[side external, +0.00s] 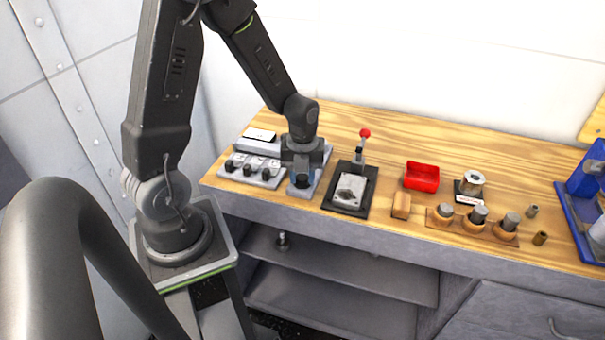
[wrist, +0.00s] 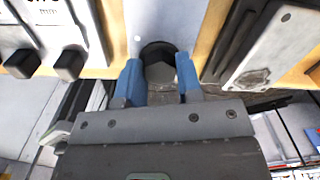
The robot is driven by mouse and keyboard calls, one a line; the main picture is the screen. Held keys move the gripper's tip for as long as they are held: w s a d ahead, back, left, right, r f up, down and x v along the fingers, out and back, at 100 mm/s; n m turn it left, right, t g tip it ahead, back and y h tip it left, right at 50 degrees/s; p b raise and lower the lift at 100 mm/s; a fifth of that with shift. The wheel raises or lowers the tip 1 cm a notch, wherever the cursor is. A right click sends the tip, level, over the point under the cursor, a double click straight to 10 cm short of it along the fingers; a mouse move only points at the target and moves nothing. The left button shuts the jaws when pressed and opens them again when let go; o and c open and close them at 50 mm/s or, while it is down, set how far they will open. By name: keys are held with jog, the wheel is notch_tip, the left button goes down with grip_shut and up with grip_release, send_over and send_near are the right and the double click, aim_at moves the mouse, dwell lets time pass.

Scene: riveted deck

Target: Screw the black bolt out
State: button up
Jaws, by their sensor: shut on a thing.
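The black bolt (wrist: 162,66) shows its dark hex head in the wrist view, in a pale grey block (wrist: 143,18). My gripper (wrist: 158,76) has its two blue fingers on either side of the head and is shut on it. In the side external view my gripper (side external: 304,175) points down over the small grey block at the front of the bench, between the knob panel and the black plate. The bolt's shank is hidden, and I cannot tell how far it is out of the block.
The knob panel (side external: 253,170) is close on the left. A black plate (side external: 346,205) with a metal part and a red-knobbed lever (side external: 363,145) stands close on the right. A red tray (side external: 421,176), wooden block (side external: 401,206) and several cylinders in wooden holders are farther right.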

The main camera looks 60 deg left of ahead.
jog(key=shift+c, duration=1)
